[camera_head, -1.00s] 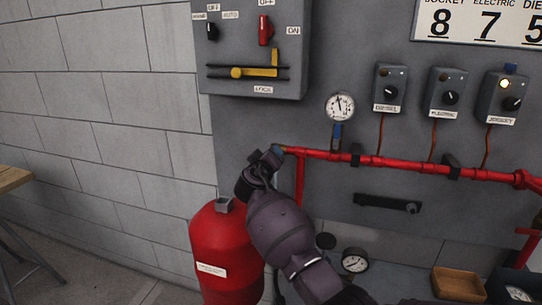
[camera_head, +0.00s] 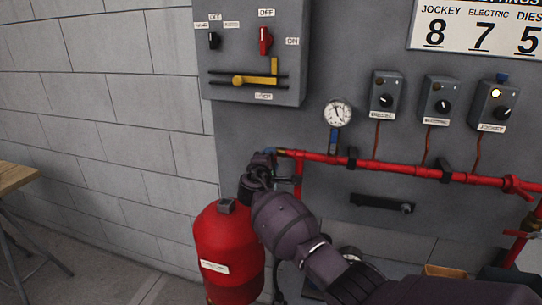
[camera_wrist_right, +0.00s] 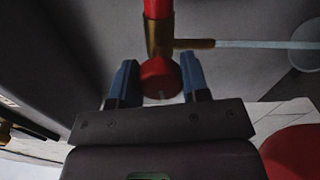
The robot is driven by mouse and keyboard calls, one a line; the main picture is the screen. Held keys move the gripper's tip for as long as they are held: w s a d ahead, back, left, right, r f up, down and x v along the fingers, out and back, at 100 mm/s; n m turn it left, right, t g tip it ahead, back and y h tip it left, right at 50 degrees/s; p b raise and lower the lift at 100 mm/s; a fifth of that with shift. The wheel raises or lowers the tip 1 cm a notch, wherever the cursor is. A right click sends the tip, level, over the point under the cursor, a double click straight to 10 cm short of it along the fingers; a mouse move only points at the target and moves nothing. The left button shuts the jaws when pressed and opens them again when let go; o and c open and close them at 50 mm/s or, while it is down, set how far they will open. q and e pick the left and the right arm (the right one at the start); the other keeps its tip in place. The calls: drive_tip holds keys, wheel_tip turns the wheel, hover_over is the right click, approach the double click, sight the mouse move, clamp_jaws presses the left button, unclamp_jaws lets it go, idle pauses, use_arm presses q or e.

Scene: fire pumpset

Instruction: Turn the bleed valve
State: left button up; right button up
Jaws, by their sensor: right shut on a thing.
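The bleed valve's round red knob (camera_wrist_right: 160,77) sits at the end of a brass fitting (camera_wrist_right: 160,38) on the red pipe. A thin pale tube runs right from the brass. In the right wrist view my right gripper (camera_wrist_right: 159,76) has one blue finger on each side of the knob and is shut on it. In the head view the right gripper (camera_head: 262,164) is at the left end of the red pipe (camera_head: 400,167), and the knob is hidden behind it. My left gripper is not in view.
A red cylinder (camera_head: 228,245) stands close below my right gripper. A pressure gauge (camera_head: 337,113) and a grey switch box (camera_head: 255,50) are on the panel above. Control boxes (camera_head: 440,98) hang to the right. A wooden table (camera_head: 15,180) is at far left.

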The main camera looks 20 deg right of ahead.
drive_tip(key=n+p, duration=0.2)
drive_tip(key=n, duration=0.1)
drive_tip(key=shift+n, duration=0.4)
drive_tip(key=n+p, duration=0.2)
drive_tip(key=shift+n, duration=0.3)
drive_tip(key=shift+f+n+p, duration=0.1)
drive_tip(key=shift+n+p, duration=0.2)
drive_tip(key=shift+n, duration=0.9)
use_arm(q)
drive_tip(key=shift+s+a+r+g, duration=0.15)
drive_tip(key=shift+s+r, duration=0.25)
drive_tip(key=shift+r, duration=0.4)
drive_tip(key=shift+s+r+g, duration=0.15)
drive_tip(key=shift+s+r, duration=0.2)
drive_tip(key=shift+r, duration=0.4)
use_arm(e)
drive_tip(key=shift+n, duration=0.9)
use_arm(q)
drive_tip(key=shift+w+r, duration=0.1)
use_arm(e)
drive_tip(key=o, duration=0.9)
